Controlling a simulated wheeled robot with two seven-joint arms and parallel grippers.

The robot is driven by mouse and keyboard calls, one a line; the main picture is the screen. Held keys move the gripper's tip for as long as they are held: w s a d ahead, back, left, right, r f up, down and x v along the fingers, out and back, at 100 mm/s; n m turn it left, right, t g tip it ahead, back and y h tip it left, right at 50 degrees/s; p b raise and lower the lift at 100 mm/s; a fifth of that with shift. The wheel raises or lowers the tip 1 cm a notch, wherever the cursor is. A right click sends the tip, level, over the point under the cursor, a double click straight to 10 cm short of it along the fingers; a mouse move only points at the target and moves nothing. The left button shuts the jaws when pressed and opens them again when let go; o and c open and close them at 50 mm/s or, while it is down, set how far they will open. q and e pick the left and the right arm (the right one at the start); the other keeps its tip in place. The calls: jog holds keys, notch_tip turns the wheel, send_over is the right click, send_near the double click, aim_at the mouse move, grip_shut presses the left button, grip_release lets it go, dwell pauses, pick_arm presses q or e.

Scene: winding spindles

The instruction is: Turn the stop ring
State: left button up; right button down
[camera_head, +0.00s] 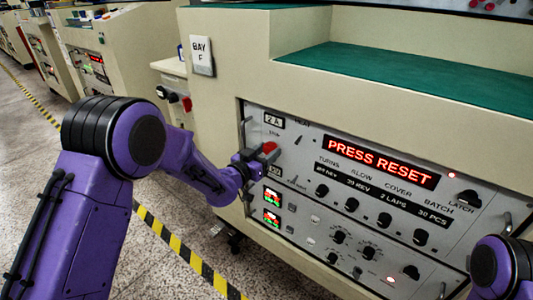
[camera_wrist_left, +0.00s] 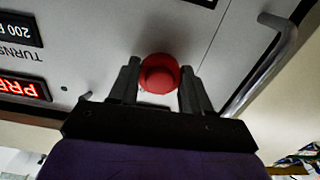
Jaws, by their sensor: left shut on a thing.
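The red stop ring (camera_head: 269,147) is a round red knob on the grey control panel (camera_head: 310,147), beside the STOP label. In the left wrist view the red ring (camera_wrist_left: 159,73) sits between the two dark fingers of my left gripper (camera_wrist_left: 159,82), one on each side. My left gripper (camera_head: 252,161) is shut on it and partly hides it in the head view. The lit display (camera_head: 380,162) reads PRESS RESET. My right arm shows at the lower right edge of the head view, its gripper out of frame.
A metal handle (camera_wrist_left: 268,62) stands out from the panel near my left gripper. Black knobs (camera_head: 351,204) and a latch knob (camera_head: 469,198) project from the panel. A green-topped ledge (camera_head: 420,80) lies above. Yellow-black tape (camera_head: 180,250) marks the floor.

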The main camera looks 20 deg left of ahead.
pick_arm(q)
jog(key=shift+m, duration=0.5)
jog(key=o, duration=1.1)
jog(key=shift+c, duration=0.2)
jog(key=v, duration=1)
jog(key=shift+s+p, duration=0.3)
jog(key=shift+p, duration=0.15)
jog(key=shift+a, duration=0.1)
